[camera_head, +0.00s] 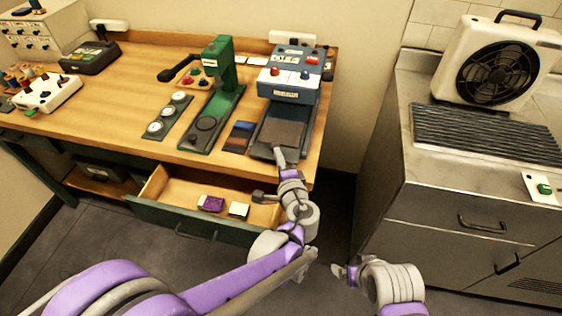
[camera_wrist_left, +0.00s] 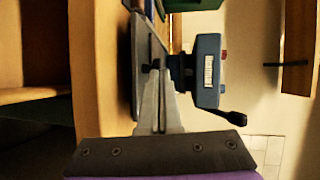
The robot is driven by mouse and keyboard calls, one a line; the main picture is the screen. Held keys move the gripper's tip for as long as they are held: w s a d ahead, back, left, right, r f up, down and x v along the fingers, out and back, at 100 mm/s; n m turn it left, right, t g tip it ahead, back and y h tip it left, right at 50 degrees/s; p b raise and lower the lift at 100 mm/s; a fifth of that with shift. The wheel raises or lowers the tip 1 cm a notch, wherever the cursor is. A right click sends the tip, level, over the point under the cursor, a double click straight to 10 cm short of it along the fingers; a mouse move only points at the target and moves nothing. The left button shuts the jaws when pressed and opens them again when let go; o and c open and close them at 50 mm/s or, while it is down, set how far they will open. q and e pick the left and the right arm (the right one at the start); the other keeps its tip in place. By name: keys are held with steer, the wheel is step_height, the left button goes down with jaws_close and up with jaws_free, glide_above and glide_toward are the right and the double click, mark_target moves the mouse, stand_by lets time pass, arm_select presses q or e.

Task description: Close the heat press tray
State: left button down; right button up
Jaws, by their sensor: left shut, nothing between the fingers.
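The heat press (camera_head: 289,82) is a blue and grey machine at the right end of the wooden table; its blue head also shows in the left wrist view (camera_wrist_left: 207,72). Its dark flat tray (camera_head: 280,132) sticks out from under the head toward the table's front edge. In the left wrist view the tray (camera_wrist_left: 142,50) is seen side-on. My left gripper (camera_head: 279,154) is shut and empty, with its tips at the tray's front edge; I cannot tell whether they touch. My right gripper (camera_head: 341,273) is low in front, away from the table, its jaws unclear.
A green press (camera_head: 222,80) and a small swatch board (camera_head: 239,137) stand left of the tray. An open drawer (camera_head: 188,229) with small boxes sticks out below the tabletop. A metal cabinet (camera_head: 440,185) with a fan heater (camera_head: 498,62) stands right, beyond a gap.

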mark_target(290, 129)
arm_select(q)
steer(key=w+d, duration=0.1)
steer(key=w, duration=0.3)
steer(key=w+d, duration=0.1)
steer(key=w, duration=0.4)
steer(key=w+d, duration=0.1)
steer(key=w, duration=0.3)
steer(key=shift+w+d+p, duration=0.3)
steer(key=shift+s+r, duration=0.1)
steer(key=shift+r, duration=0.05)
